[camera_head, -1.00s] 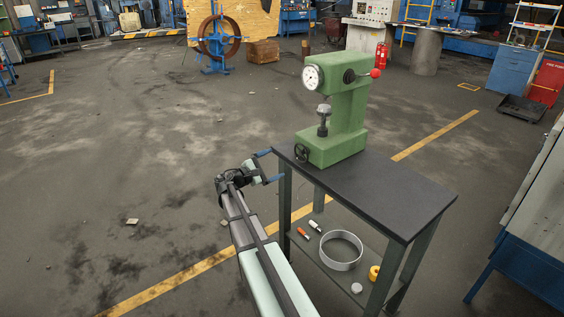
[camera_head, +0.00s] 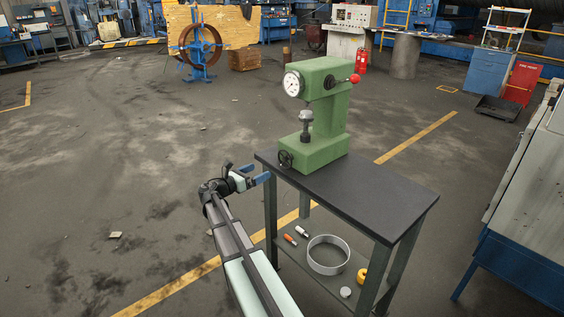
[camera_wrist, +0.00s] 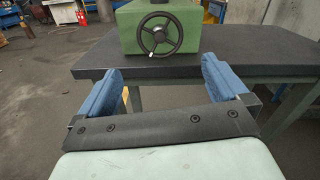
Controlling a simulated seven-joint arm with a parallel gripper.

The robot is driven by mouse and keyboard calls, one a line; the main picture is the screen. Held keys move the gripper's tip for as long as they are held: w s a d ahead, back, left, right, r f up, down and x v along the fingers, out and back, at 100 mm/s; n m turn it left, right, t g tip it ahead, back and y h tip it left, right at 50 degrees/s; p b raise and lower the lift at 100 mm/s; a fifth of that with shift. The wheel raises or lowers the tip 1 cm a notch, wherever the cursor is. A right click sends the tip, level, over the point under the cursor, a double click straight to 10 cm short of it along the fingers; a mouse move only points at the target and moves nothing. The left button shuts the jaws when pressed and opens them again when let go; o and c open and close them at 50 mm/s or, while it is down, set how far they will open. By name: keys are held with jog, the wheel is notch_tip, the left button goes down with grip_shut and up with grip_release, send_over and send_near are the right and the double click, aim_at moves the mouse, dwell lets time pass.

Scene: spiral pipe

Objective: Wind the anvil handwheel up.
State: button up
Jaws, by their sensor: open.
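The green hardness tester (camera_head: 322,110) stands upright on a dark-topped bench. Its anvil handwheel (camera_head: 285,159) is a small black spoked wheel low on the front face. The wrist view shows the handwheel (camera_wrist: 160,34) face-on, with a small pale knob at its lower left. The anvil (camera_head: 305,128) sits on a post above the base, under the head. My gripper (camera_head: 262,180) is at the bench's left edge, just left of and below the handwheel, apart from it. In the wrist view my gripper (camera_wrist: 165,85) has its blue fingers wide apart with nothing between them.
The bench top (camera_head: 385,190) is bare right of the tester, and its near edge (camera_wrist: 200,72) crosses the wrist view behind my fingers. The lower shelf holds a metal ring (camera_head: 328,255) and an orange roll (camera_head: 362,276). Open floor lies to the left.

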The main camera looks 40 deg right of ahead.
aim_at(284, 160)
jog(key=d, duration=1.3)
jog(key=shift+d, duration=0.1)
jog(key=shift+c, duration=0.3)
jog(key=c, duration=0.7)
jog(key=shift+o, duration=0.2)
jog(key=shift+m, duration=0.3)
jog(key=m, duration=0.4)
jog(key=shift+m, duration=2.3)
